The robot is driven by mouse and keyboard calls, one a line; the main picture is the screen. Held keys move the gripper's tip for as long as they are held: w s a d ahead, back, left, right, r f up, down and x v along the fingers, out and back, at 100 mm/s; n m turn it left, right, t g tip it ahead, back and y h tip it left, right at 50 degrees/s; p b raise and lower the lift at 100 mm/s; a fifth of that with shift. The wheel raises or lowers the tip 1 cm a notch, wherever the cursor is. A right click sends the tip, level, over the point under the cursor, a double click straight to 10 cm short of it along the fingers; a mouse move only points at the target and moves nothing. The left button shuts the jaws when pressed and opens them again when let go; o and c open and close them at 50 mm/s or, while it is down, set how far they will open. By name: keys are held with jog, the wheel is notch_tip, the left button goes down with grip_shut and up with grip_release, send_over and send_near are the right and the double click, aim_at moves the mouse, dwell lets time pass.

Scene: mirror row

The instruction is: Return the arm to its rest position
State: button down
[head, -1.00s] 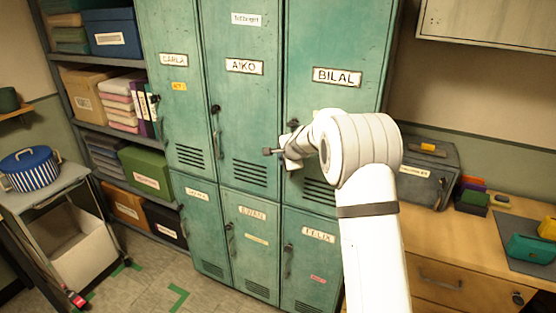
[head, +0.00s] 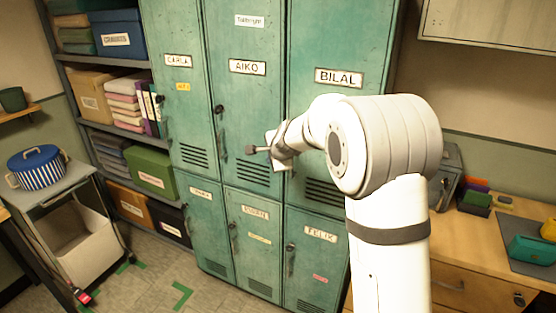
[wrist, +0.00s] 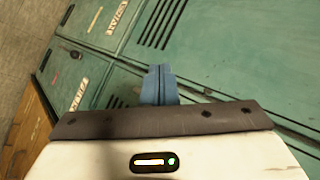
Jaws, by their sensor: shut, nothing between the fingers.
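My gripper (head: 251,150) is at the end of my white arm, in front of the green lockers (head: 250,110) in the head view. In the wrist view its two blue fingers (wrist: 159,84) are together with nothing between them. The lockers stand behind it, with name plates such as AIKO (head: 247,67) and BILAL (head: 339,77) on the upper doors. The locker doors in view look shut. My arm hides part of the BILAL door and its handle.
A wooden desk (head: 480,245) with a grey box (head: 449,165) stands at the right. A wall cabinet (head: 490,30) hangs above it. Shelves with boxes (head: 150,170) and a cart with a striped pot (head: 36,167) are at the left. Floor shows in front of the lockers.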

jog(key=s+d+r+n+g, duration=0.1)
jog(key=s+d+r+n, duration=0.15)
jog(key=s, duration=0.65)
jog(key=s+d+r+n+g, duration=0.15)
jog(key=s+n, duration=0.25)
jog(key=s, duration=0.4)
jog(key=s+d+f+n+g+h, duration=0.1)
jog(key=s+d+n, duration=0.1)
jog(key=s, duration=0.6)
jog(key=s+d+f+n+g+h+b, duration=0.1)
jog(key=s+d+f+n, duration=0.1)
jog(key=s, duration=0.7)
jog(key=s+d+f+n+g+h+b, duration=0.1)
jog(key=s+d+n, duration=0.3)
jog(key=s, duration=0.4)
jog(key=shift+s+d+f, duration=0.3)
